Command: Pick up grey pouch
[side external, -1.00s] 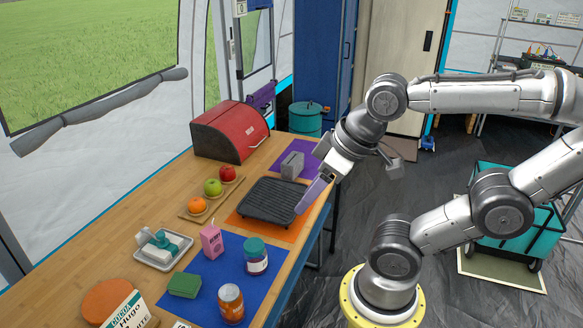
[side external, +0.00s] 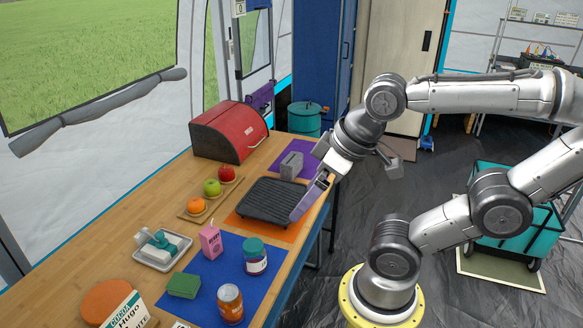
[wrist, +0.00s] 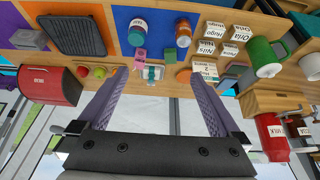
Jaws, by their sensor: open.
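My gripper (side external: 294,216) has purple fingers and hangs above the front edge of the counter, at the right corner of the black ribbed grill plate (side external: 273,200). In the wrist view the two fingers (wrist: 155,78) are spread wide, with nothing held between them. I cannot make out a grey pouch for certain. A small grey upright item (side external: 292,165), perhaps a toaster, stands on the purple mat behind the grill plate. It also shows at the upper left of the wrist view (wrist: 28,40), apart from my fingers.
A red bread box (side external: 229,132) stands at the back. Fruit on a board (side external: 196,208), a pink carton (side external: 211,241), a teal-lidded jar (side external: 255,257), a can (side external: 230,304) and a green sponge (side external: 184,285) occupy the counter. Bare wood (side external: 85,250) shows along the left.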

